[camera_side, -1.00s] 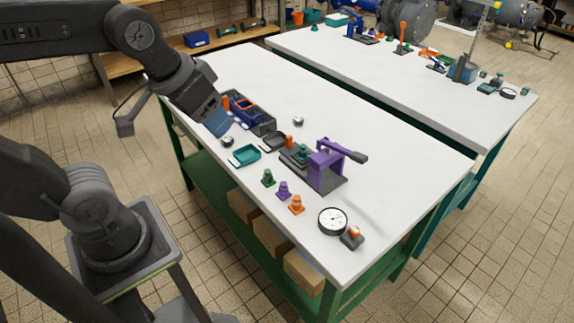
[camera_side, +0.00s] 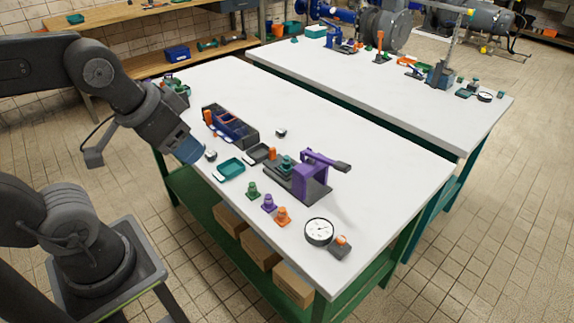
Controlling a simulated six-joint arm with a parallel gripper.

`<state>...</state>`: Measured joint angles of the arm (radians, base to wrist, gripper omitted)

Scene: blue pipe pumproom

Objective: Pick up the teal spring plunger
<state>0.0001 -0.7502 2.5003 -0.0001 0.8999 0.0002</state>
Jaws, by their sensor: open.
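A small teal piece (camera_side: 286,163), which looks like the teal spring plunger, stands upright on a dark base plate beside the purple lever press (camera_side: 311,178). An orange-topped piece (camera_side: 272,154) stands just left of it. My gripper (camera_side: 190,151) is over the left edge of the white table, well left of the teal piece and apart from it. It is open, and I see nothing held in it. Its fingertips are small and hard to make out.
A teal tray (camera_side: 230,169) and a dark bin (camera_side: 230,127) stand near my gripper. Green (camera_side: 253,190), purple (camera_side: 269,202) and orange (camera_side: 283,216) cone-shaped pieces stand along the front, left of a round gauge (camera_side: 319,231). The table's back right is clear.

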